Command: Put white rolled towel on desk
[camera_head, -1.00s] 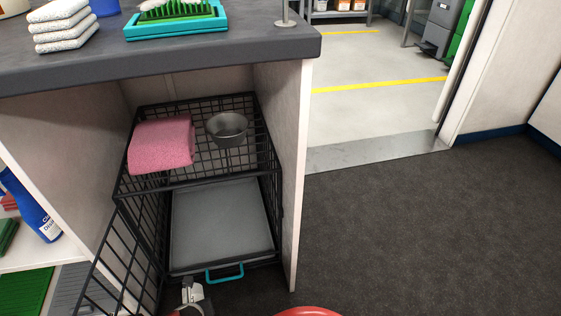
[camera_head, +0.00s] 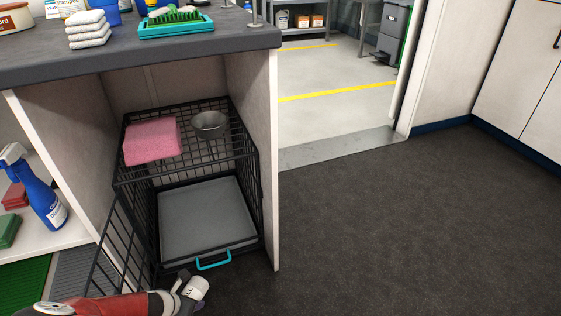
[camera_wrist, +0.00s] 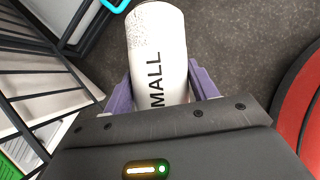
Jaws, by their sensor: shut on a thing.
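A white roll (camera_wrist: 158,45) with black letters reading "MALL" fills the upper middle of the wrist view; I take it for the white rolled towel. My gripper (camera_wrist: 160,88) is shut on it, with purple fingers on both sides. In the head view the white roll (camera_head: 196,287) shows low in front of the wire crate, in my gripper (camera_head: 184,285). The desk (camera_head: 190,47) has a dark grey top at the upper left, well above my gripper.
A wire crate (camera_head: 140,172) with an open door stands under the desk, bearing a pink towel (camera_head: 150,141) and a metal bowl (camera_head: 209,124). White folded cloths (camera_head: 88,29) and a teal tray (camera_head: 176,29) occupy the desk. Open floor (camera_head: 400,220) lies right.

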